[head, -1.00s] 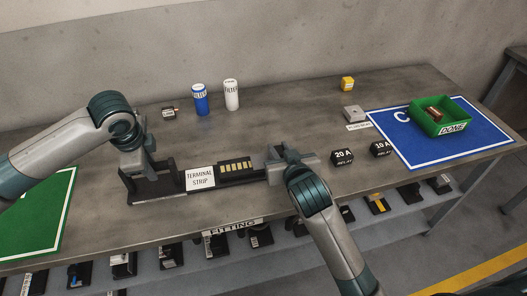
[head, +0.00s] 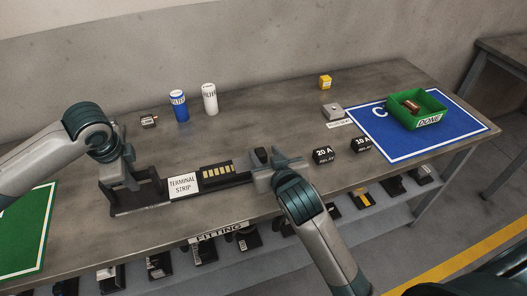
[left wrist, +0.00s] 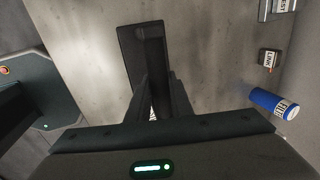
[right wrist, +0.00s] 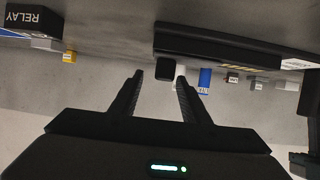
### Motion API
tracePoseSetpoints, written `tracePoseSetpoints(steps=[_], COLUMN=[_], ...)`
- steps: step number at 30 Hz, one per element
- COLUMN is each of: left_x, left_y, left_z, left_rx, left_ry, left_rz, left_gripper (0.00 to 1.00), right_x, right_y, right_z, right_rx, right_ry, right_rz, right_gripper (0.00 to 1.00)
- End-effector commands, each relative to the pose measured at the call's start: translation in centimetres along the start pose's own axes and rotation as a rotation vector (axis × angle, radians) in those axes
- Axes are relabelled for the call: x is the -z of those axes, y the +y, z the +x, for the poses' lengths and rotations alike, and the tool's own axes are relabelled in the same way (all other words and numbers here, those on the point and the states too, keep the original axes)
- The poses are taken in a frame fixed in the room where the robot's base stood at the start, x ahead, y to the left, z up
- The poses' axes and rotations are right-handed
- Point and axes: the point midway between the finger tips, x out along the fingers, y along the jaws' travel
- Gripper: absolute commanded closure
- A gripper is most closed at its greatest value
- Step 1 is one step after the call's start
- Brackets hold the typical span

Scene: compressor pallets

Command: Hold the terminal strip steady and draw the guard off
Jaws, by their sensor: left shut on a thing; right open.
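The black terminal strip (head: 226,182) lies along the table's front, with a white label (head: 183,185) and a row of brass contacts (head: 217,171). My left gripper (head: 121,178) is shut on its left end; the left wrist view shows the fingers against the dark strip (left wrist: 143,45). At the right end stands a small black block (head: 261,155); I cannot tell for sure whether it is the guard. My right gripper (head: 264,178) is open beside that end. In the right wrist view the block (right wrist: 165,68) lies ahead of the empty, parted fingers (right wrist: 160,80).
Black relays marked 20 A (head: 324,155) and 10 A (head: 361,144) stand right of my right gripper. Blue (head: 179,106) and white (head: 209,99) filters stand behind the strip. A green DONE tray (head: 418,120) sits on a blue mat (head: 455,135). The table behind the strip is mostly clear.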

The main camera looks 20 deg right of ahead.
Motion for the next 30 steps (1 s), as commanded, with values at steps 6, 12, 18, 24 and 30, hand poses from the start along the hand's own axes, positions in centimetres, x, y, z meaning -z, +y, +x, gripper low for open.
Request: tracePoseSetpoints(steps=[6,12,18,24,30], left_x=[-0.1,-0.1,-0.1,-0.1,-0.1], left_y=[0.4,0.4,0.4,0.4,0.4], left_z=[0.5,0.5,0.5,0.5,0.5], left_rx=[-0.01,-0.01,-0.01,-0.009,-0.009], left_ry=[-0.004,-0.003,-0.003,-0.003,-0.004], left_rz=[0.001,0.001,0.001,0.001,0.001], left_gripper=[1.0,1.0,1.0,1.0,1.0], right_x=[-0.1,-0.1,-0.1,-0.1,-0.1], right_y=[0.1,0.2,0.2,0.2,0.2], right_z=[-3.2,-4.8,-5.1,-5.1,-5.1], right_rx=[-0.001,-0.002,-0.002,-0.002,-0.002], right_ry=[0.002,0.001,0.001,0.001,0.001], right_rz=[0.002,0.002,0.002,0.002,0.001], right_gripper=[0.58,0.58,0.58,0.58,0.58])
